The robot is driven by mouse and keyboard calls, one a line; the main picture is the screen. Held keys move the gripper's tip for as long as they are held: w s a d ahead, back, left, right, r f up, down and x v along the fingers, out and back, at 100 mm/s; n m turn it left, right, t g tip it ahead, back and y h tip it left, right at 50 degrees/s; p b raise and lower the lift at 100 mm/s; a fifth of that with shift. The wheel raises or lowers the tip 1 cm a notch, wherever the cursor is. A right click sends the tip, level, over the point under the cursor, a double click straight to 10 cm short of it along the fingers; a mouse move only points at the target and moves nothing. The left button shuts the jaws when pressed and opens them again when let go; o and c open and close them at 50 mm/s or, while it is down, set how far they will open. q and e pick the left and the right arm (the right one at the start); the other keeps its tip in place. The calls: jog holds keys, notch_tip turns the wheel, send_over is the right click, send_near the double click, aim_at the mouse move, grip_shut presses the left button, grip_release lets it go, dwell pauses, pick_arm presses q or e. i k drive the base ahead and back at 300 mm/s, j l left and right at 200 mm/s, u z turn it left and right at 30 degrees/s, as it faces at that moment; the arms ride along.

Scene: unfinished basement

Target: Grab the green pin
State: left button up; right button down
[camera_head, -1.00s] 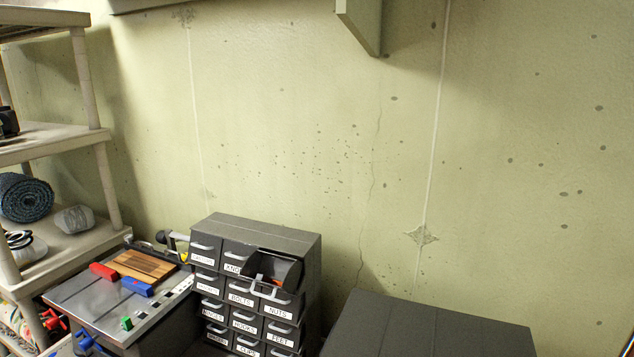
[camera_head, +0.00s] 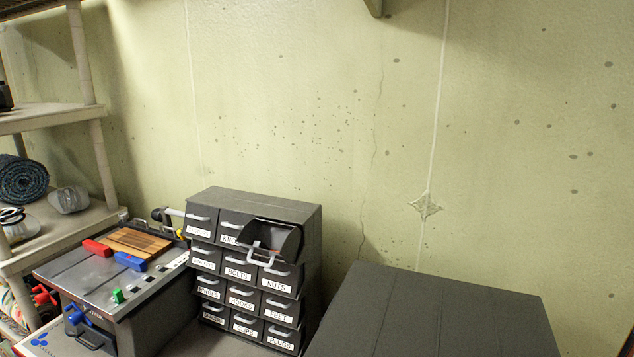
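A small green pin (camera_head: 118,296) sits near the front edge of a grey work surface (camera_head: 75,272) at the lower left. It is small, and its exact shape is hard to tell. A red block-like piece (camera_head: 97,248), a blue one (camera_head: 129,261) and a striped wooden board (camera_head: 138,241) lie behind it on the same surface. Neither of my grippers shows in the head view.
A grey drawer cabinet (camera_head: 253,218) with labelled drawers stands right of the work surface; one top drawer (camera_head: 272,240) is pulled out. A dark flat-topped box (camera_head: 430,310) is at the lower right. Shelving (camera_head: 60,228) with a rolled mat (camera_head: 22,180) stands at left.

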aim_at(118, 295)
jog(key=j+u, duration=0.35)
jog(key=j, duration=0.15)
jog(key=i+j+u, duration=0.15)
jog(key=j+u, duration=0.2)
jog(key=j, duration=0.15)
